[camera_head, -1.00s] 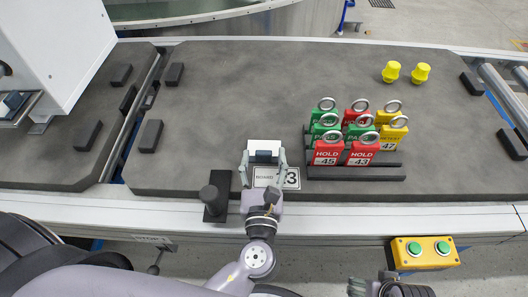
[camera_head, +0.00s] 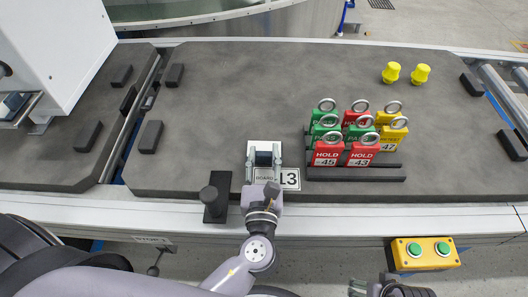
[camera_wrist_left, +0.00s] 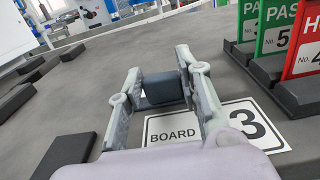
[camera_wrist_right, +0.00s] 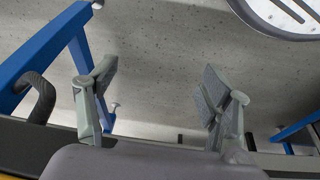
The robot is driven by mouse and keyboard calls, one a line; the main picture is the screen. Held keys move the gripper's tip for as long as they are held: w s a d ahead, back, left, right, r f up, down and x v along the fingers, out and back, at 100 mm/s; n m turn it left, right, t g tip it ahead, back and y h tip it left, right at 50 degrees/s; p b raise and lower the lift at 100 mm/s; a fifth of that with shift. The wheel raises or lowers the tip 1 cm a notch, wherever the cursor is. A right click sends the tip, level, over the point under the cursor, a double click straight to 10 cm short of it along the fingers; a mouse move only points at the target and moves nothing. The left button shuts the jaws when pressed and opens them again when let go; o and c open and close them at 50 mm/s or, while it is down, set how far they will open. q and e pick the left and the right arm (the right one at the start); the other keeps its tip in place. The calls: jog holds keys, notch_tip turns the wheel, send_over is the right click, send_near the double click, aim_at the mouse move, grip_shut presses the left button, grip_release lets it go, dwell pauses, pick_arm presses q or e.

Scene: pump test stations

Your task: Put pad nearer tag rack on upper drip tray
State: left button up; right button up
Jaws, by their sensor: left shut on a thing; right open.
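My left gripper (camera_head: 264,153) is shut on a dark blue-grey block (camera_wrist_left: 162,88), which I take to be the pad. I cannot tell whether the block still touches the surface. The tag rack (camera_head: 365,176) is to the right, with red, green and yellow ringed tags. A similar dark block (camera_head: 14,102) sits at the white machine on the left. I cannot tell which part is the upper drip tray. My right gripper (camera_wrist_right: 155,85) is open and empty.
A black knob on a plate (camera_head: 214,197) stands left of the label. Several dark blocks (camera_head: 151,136) lie along the mat's edges. Two yellow caps (camera_head: 391,71) stand at the back right. A yellow two-button box (camera_head: 424,253) is in front. The mat's middle (camera_head: 240,90) is clear.

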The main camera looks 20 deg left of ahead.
pick_arm(q)
jog(key=shift+c, duration=1.4)
jog(key=shift+r, duration=0.1)
